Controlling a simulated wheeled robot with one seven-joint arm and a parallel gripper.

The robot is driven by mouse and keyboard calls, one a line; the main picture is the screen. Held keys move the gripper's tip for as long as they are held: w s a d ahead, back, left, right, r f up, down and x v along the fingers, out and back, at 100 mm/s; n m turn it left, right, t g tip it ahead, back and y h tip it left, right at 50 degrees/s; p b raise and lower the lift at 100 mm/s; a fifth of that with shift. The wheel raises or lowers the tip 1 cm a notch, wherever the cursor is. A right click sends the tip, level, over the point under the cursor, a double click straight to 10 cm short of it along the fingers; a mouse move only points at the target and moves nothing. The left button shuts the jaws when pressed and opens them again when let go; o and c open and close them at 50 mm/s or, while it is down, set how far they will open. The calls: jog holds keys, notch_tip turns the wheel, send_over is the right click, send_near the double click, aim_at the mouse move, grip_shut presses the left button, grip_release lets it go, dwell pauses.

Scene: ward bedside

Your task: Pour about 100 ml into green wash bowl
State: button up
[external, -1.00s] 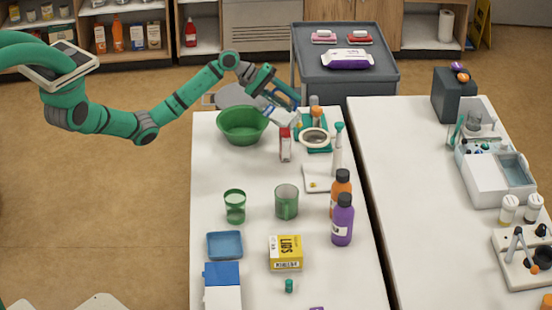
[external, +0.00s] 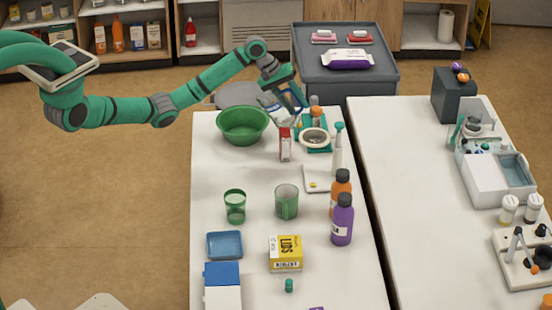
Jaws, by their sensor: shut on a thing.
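The green wash bowl (external: 242,126) stands at the far left corner of the white table. My gripper (external: 286,106) is to the right of the bowl and above the table. It is shut on a clear, whitish container (external: 273,106), which looks tilted beside the bowl's right rim. The fingers and arm partly cover the container, so its mouth and contents cannot be made out. No stream of liquid is visible. The inside of the bowl shows only green.
A red and white box (external: 285,146) stands right of the bowl, beside a teal stand with a white ring (external: 314,137). A green cup (external: 235,206), a green mug (external: 287,202) and orange (external: 340,190) and purple bottles (external: 342,222) stand nearer. A dark trolley (external: 345,75) is behind.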

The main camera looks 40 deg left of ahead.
aim_at(303, 111)
jog(key=shift+w+d+f+g+y, duration=0.4)
jog(key=shift+d+f+g+y, duration=0.25)
jog(key=shift+y, duration=0.35)
jog(key=shift+w+d+r+g+y, duration=0.15)
jog(key=shift+w+d+g+y, duration=0.2)
jog(key=shift+y, duration=0.55)
jog(key=shift+d+f+g+y, duration=0.2)
jog(key=shift+f+g+y, duration=0.3)
jog(key=shift+f+y, duration=0.25)
jog(key=shift+f, duration=0.2)
